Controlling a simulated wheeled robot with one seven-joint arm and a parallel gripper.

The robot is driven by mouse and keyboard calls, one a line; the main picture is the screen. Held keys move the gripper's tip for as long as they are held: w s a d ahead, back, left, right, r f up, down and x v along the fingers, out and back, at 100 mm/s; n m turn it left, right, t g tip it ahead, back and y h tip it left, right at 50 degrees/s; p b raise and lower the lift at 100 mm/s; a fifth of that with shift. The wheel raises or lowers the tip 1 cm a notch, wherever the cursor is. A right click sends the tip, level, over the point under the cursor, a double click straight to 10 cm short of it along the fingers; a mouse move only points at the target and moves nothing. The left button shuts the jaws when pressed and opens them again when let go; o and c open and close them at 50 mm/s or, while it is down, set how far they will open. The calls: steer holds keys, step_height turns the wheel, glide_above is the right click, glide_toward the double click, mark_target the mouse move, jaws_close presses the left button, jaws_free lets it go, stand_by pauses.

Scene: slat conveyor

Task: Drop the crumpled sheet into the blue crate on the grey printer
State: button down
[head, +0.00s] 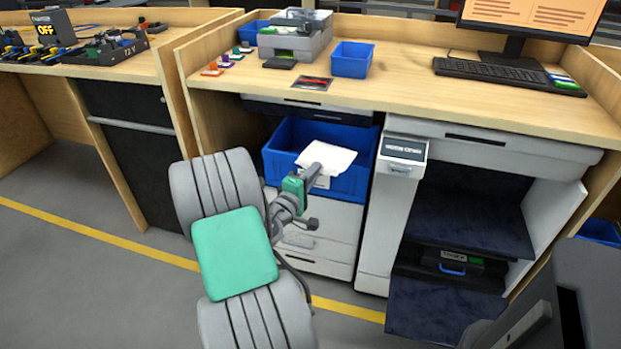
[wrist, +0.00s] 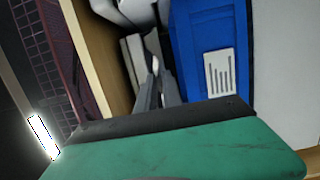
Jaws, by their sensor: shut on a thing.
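The crumpled sheet (head: 328,157) is white and is held at the tip of my gripper (head: 313,172), which is shut on it. In the head view the sheet shows in front of the upper part of the blue crate (head: 352,184); whether it is over the opening or in front of the wall is hard to tell. The crate stands on the pale grey printer (head: 325,222) under the counter. In the wrist view the crate (wrist: 212,30) with its white label is right of my gripper fingers (wrist: 157,75). A whitish shape at the top may be the sheet.
The wooden counter (head: 430,88) overhangs the crate closely. On it are a small blue bin (head: 352,60), a grey machine (head: 295,38), a keyboard (head: 490,72) and a monitor. A tall pale unit (head: 390,220) stands right of the printer.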

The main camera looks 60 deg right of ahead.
mark_target(327, 148)
steer(key=d, duration=0.5)
steer(key=w+d+f, duration=0.1)
steer(key=d, duration=0.4)
steer(key=w+d+f, duration=0.1)
steer(key=d, duration=0.4)
steer(key=shift+w+d, duration=0.2)
steer(key=c, duration=1.5)
jaws_free()
steer(key=shift+o, duration=0.5)
steer(key=shift+a+f, duration=0.1)
steer(key=shift+f, duration=0.1)
steer(key=shift+a, duration=0.1)
